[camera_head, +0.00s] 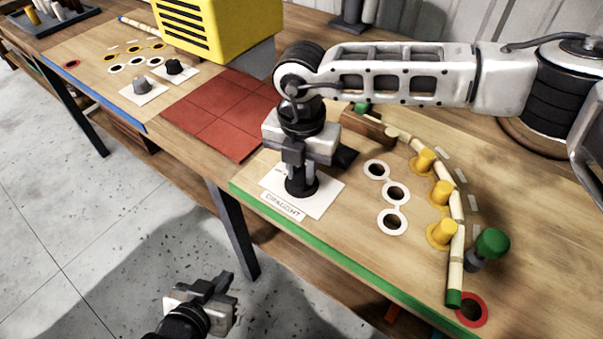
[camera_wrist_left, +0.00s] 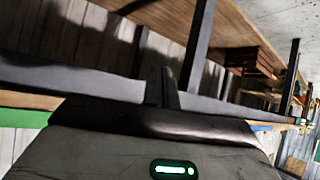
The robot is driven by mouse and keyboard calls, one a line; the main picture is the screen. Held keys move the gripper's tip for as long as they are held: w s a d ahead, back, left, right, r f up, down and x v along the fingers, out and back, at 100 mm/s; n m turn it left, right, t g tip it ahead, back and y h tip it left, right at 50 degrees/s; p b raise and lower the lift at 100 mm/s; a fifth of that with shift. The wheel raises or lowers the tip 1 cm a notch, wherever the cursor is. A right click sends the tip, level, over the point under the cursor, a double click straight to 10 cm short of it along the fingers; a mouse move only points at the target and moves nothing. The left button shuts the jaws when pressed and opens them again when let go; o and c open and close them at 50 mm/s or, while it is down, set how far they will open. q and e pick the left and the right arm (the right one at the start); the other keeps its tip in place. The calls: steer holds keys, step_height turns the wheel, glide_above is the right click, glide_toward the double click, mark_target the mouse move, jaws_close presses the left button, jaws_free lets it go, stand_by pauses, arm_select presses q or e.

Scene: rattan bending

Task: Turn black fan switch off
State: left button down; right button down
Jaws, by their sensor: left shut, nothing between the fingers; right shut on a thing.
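My right gripper (camera_head: 300,170) points straight down and is shut on a dark upright knob (camera_head: 302,190) on a white labelled card (camera_head: 322,206). The gripper hides the knob's top, and the label is too small to read surely. Another black piece (camera_head: 347,157) shows partly behind the gripper. Farther left, a black knob (camera_head: 174,67) and a grey knob (camera_head: 139,85) stand on white cards. I cannot tell which dark knob is the fan switch. My left gripper (camera_head: 226,282) is shut and empty, off the table over the floor; its fingers show in the left wrist view (camera_wrist_left: 165,88).
A rattan pole (camera_head: 456,240) curves along yellow pegs (camera_head: 440,195) and a green-topped peg (camera_head: 490,244) at right. White rings (camera_head: 390,221) lie between. The green-edged table front (camera_head: 310,245) is clear.

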steer(key=n+b, duration=0.2)
steer(key=n, duration=0.1)
steer(key=shift+f+b, duration=0.25)
steer(key=shift+b, duration=0.15)
steer(key=n+b, duration=0.5)
steer(key=shift+r, duration=0.1)
steer(key=n+b, duration=0.2)
steer(key=n, duration=0.1)
steer(key=n+b, duration=0.1)
steer(key=n, duration=0.2)
steer(key=shift+r+b, duration=0.15)
steer(key=shift+b, duration=0.25)
arm_select(q)
steer(key=shift+n+t+h, duration=0.3)
steer(key=shift+t+h, duration=0.2)
steer(key=shift+t, duration=0.2)
steer(key=f, duration=0.1)
steer(key=d+f, duration=0.1)
steer(key=f, duration=0.2)
steer(key=shift+w+d+f, duration=0.25)
steer(key=shift+w+f, duration=0.05)
steer(key=shift+w, duration=0.05)
arm_select(e)
steer(key=shift+n, duration=0.4)
steer(key=shift+r, duration=0.1)
steer(key=c, duration=1.3)
jaws_free()
